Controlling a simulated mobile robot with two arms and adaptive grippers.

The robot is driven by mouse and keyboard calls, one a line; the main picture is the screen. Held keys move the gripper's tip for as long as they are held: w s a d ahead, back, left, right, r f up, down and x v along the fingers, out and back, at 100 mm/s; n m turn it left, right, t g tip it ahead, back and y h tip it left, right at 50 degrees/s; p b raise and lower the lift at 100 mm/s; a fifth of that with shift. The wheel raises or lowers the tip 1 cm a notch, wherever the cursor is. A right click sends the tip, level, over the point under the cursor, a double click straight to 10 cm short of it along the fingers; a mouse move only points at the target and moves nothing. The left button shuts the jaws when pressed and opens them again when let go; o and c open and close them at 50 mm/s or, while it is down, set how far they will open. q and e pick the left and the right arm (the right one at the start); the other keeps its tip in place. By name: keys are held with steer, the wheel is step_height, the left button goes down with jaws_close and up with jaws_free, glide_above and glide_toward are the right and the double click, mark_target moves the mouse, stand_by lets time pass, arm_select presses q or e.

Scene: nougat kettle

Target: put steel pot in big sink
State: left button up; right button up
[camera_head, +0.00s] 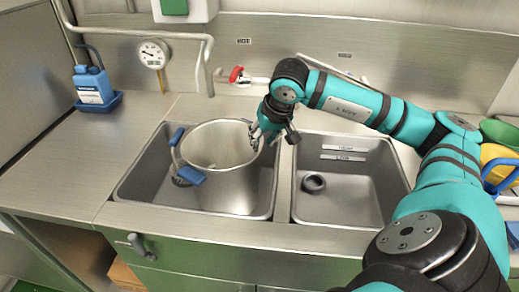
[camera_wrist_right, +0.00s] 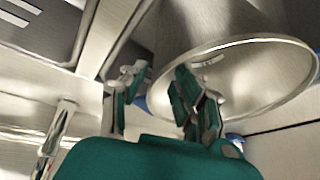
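The steel pot (camera_head: 228,185) stands roughly upright in the larger left sink (camera_head: 140,185), its open mouth facing up. In the right wrist view the pot (camera_wrist_right: 215,25) fills the upper right, with its round rim and inside showing. My right gripper (camera_head: 273,133) is at the pot's right rim, near the divider between the sinks. In the right wrist view its two fingers (camera_wrist_right: 155,100) are apart, one outside the pot and one over its mouth. A gap shows between them, and I cannot tell if either touches the rim. My left gripper is out of view.
A blue-handled item (camera_head: 190,175) lies in the left sink beside the pot. The smaller right sink (camera_head: 345,200) holds a small dark ring (camera_head: 313,183). A red-handled tap (camera_head: 237,75) is behind. A blue bottle (camera_head: 92,83) stands back left; colored bowls (camera_head: 498,155) are at right.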

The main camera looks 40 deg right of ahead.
steer(key=v, duration=0.5)
stand_by(0.4)
